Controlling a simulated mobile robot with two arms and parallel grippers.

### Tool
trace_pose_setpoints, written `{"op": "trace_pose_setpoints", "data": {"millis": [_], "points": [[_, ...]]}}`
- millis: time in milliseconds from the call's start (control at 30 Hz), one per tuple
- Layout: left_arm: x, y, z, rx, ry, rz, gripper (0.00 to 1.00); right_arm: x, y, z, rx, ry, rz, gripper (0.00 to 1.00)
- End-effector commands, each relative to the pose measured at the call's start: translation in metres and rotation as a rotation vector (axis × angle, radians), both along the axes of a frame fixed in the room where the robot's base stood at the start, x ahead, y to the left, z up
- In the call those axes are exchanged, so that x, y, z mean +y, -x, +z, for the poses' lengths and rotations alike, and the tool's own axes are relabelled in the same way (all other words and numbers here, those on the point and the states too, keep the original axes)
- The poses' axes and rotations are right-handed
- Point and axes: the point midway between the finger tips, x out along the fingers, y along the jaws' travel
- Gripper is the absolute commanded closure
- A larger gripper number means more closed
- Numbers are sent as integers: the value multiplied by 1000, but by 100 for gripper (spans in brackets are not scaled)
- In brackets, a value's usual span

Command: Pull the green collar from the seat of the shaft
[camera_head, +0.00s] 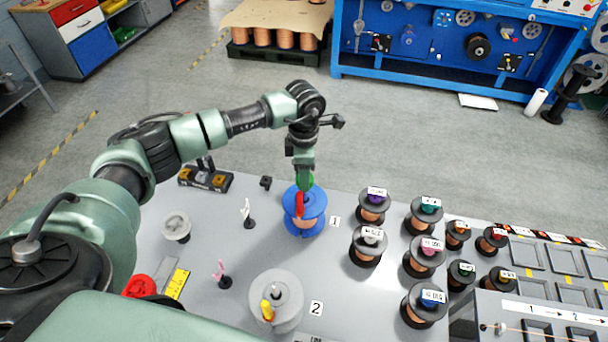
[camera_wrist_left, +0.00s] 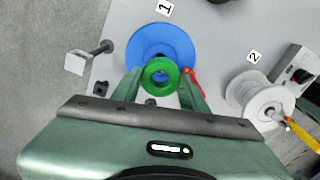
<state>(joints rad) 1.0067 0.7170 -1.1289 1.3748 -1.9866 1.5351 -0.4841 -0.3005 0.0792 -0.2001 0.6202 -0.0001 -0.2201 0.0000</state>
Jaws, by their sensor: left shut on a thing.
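The green collar (camera_wrist_left: 160,77) is a ring, seen from above in the left wrist view over the blue spool (camera_wrist_left: 186,49). In the head view the collar (camera_head: 305,181) shows between my fingers at the top of the blue spool (camera_head: 318,203). My left gripper (camera_head: 304,178) points down over the spool and is shut on the collar; its fingers (camera_wrist_left: 161,84) lie on either side of the ring. The shaft is mostly hidden under the collar, so I cannot tell whether the collar still sits on its seat. My right gripper is not in view.
A red lever (camera_head: 299,205) stands beside the shaft on the blue spool. A grey spool (camera_head: 288,312) with a yellow lever (camera_head: 267,310) is nearer. Several labelled copper spools (camera_head: 423,256) stand to the right.

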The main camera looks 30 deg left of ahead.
Motion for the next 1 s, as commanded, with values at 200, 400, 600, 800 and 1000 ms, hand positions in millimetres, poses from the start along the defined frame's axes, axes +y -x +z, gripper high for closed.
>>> {"op": "trace_pose_setpoints", "data": {"millis": [200, 400, 600, 800, 1000], "points": [[0, 0, 3, -1, 0, 0, 96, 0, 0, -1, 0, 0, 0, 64], [0, 0, 5, -1, 0, 0, 96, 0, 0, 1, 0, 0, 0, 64], [0, 0, 18, 0, -1, 0, 96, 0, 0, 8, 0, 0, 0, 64], [0, 0, 34, -1, 0, 0, 96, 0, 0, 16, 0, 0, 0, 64], [0, 0, 44, 0, 0, 0, 96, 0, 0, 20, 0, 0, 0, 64]]}}
